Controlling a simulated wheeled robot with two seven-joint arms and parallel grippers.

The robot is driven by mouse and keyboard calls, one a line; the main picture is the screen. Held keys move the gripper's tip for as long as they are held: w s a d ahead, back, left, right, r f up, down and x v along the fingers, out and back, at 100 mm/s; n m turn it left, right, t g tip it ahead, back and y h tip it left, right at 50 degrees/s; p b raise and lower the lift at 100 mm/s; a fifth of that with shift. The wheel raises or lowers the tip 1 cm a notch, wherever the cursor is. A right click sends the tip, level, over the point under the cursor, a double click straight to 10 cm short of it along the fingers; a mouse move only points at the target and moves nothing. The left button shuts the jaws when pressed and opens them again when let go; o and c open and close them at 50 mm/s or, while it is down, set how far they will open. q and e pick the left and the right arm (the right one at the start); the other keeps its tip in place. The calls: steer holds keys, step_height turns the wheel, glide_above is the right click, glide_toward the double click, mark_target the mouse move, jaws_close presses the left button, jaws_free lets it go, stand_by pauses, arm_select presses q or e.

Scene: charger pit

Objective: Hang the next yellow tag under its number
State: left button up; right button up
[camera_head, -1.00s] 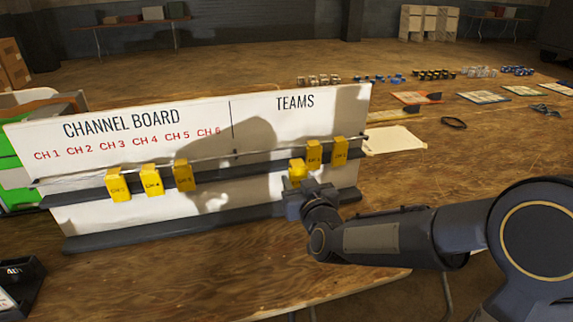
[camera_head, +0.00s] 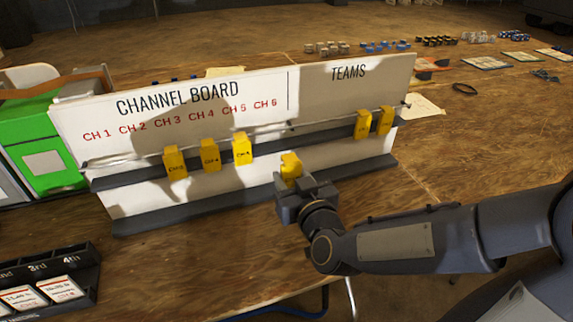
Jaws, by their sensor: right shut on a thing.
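The white channel board (camera_head: 215,205) stands on the table, with red CH 1 to CH 6 labels at left and TEAMS at right. Yellow tags hang on its rod: one (camera_head: 175,162), one (camera_head: 210,156) and one (camera_head: 242,149) at left, appearing roughly below CH 3, CH 4 and CH 5. Two more hang under TEAMS, one (camera_head: 362,125) and one (camera_head: 386,120). Their print is too small to read surely. My right gripper (camera_head: 290,181) is shut on another yellow tag (camera_head: 290,163), in front of the board between the groups, below the rod. My left gripper is not in view.
A black rack (camera_head: 85,285) with cards stands at the front left. A green case (camera_head: 40,150) is left of the board. Several small parts and cards lie on the table at the back right.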

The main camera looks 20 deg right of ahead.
steer(key=shift+a, duration=0.2)
steer(key=shift+w+d, duration=0.1)
steer(key=shift+w, duration=0.4)
steer(key=shift+w+a+p, duration=0.15)
steer(key=shift+w+p, duration=0.2)
steer(key=shift+w, duration=2.9)
steer(key=shift+w+a+p, duration=0.1)
steer(key=shift+w+p, duration=0.25)
steer(key=shift+w, duration=2.85)
steer(key=shift+s+f+b, duration=0.1)
steer(key=shift+f+b, duration=0.6)
steer(key=shift+b, duration=0.1)
steer(key=o, duration=1)
